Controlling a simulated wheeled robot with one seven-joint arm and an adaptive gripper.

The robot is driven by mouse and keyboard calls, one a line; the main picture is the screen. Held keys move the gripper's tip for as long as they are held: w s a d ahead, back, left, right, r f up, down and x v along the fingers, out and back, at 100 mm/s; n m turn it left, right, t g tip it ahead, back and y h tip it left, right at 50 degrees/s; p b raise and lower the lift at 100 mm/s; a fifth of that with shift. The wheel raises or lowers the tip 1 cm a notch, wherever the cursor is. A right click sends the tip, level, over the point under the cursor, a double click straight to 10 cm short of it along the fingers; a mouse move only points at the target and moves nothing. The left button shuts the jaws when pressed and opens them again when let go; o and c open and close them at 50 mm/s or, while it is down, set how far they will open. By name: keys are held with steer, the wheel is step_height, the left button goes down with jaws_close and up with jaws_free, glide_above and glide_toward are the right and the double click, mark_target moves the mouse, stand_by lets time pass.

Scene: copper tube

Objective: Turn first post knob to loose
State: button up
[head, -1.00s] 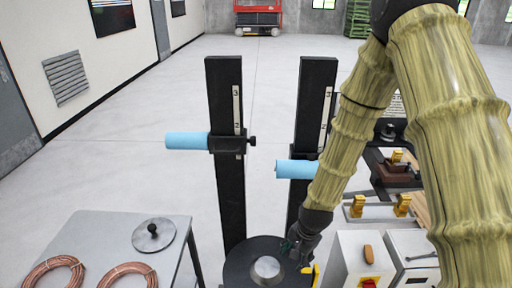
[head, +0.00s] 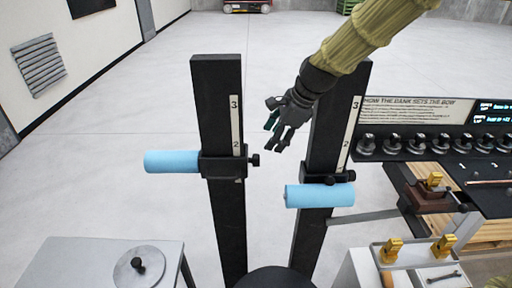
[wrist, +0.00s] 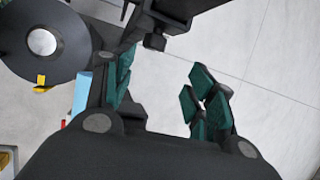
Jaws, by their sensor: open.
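Two black upright posts stand ahead in the head view: the left post (head: 218,105) and the right post (head: 337,115), each with a numbered scale. The left post carries a sliding collar with a blue roller (head: 172,161) and a small black knob (head: 255,160) on its right side. The right post has a similar collar with a blue roller (head: 318,196) and a knob (head: 347,176). My gripper (head: 274,136) is open and empty between the posts, above and right of the left knob. In the wrist view, a black knob-like part (wrist: 154,41) lies beyond the open fingers (wrist: 160,88).
A dark round base (head: 275,278) with a silver centre (wrist: 42,42) is low between the posts. A grey table (head: 85,265) with a lidded disc stands at front left. A bench with several black knobs (head: 435,142) is at right. Open floor lies behind.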

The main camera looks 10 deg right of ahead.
mark_target(254, 160)
steer(key=s+p+x, duration=0.1)
steer(key=p+x, duration=0.3)
steer(key=x, duration=0.5)
steer(key=shift+a+f, duration=0.25)
steer(key=shift+a, duration=0.05)
steer(key=shift+w+f, duration=0.15)
steer(key=c, duration=1)
